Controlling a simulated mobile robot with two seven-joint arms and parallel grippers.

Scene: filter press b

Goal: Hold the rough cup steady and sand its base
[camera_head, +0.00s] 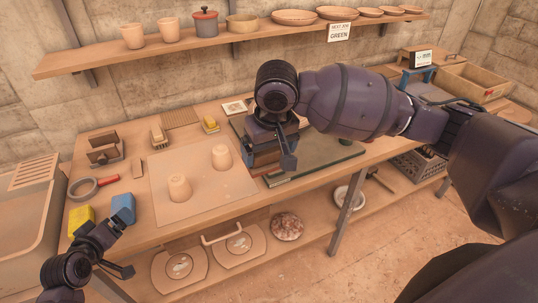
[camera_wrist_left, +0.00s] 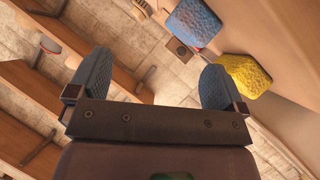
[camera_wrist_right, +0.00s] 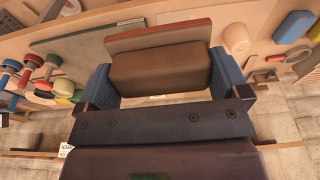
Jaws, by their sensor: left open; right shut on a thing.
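Two pale clay cups, a front one (camera_head: 179,188) and a back one (camera_head: 221,157), stand upside down on a light board (camera_head: 160,213) on the bench. I cannot tell which is rough. My right gripper (camera_head: 270,150) is to the right of the cups, apart from them. It is shut on a brown block with a reddish face, which looks like a sanding block (camera_wrist_right: 160,68). One cup also shows beyond it in the right wrist view (camera_wrist_right: 236,38). My left gripper (camera_head: 112,250) is open and empty, low at the bench's front left, apart from the cups.
A blue sponge (camera_head: 123,208) and a yellow sponge (camera_head: 82,220) lie near my left gripper. A tape roll (camera_head: 82,189) and brown blocks (camera_head: 104,150) are at the left. A green mat (camera_head: 325,150) lies under my right arm. A shelf (camera_head: 200,45) with pottery hangs above.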

